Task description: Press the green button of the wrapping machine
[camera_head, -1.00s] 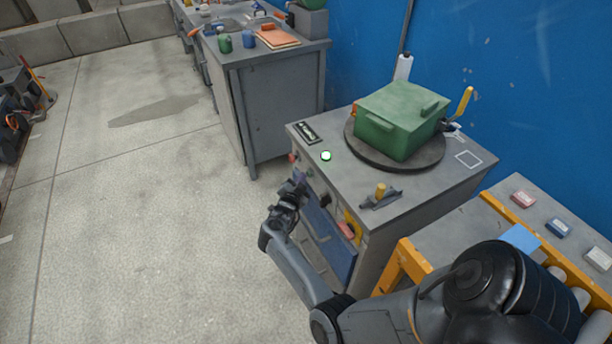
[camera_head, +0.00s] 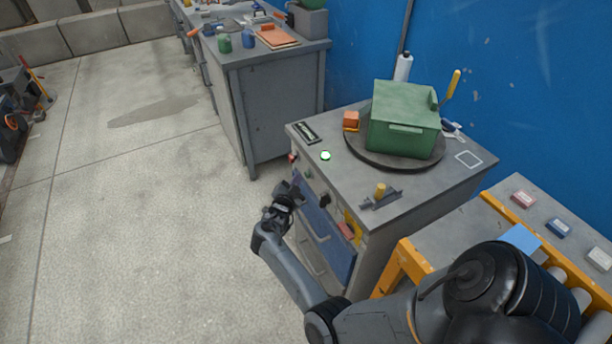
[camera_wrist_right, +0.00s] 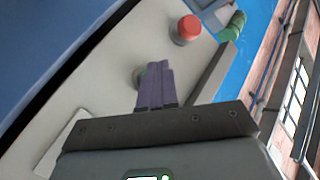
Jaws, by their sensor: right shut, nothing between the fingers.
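The wrapping machine (camera_head: 420,196) is a grey cabinet with a round dark turntable (camera_head: 357,152) on top. A green lidded box (camera_head: 403,120) stands on the turntable. The small green button (camera_head: 308,174) is on the cabinet's front, below a red button (camera_head: 292,158). My right gripper (camera_head: 297,180) is shut and empty, just in front of the green button. In the right wrist view, the shut fingers (camera_wrist_right: 155,85) overlap a round greenish button (camera_wrist_right: 138,76) and partly hide it; a gap or contact cannot be told. The red button (camera_wrist_right: 187,30) stands clear beyond. My left gripper is out of view.
A dark knob (camera_head: 325,200) and blue drawer front (camera_head: 325,240) lie below the buttons. A small white-green light (camera_head: 325,155) shows on the top. A roller conveyor with an orange frame (camera_head: 405,262) stands at the right.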

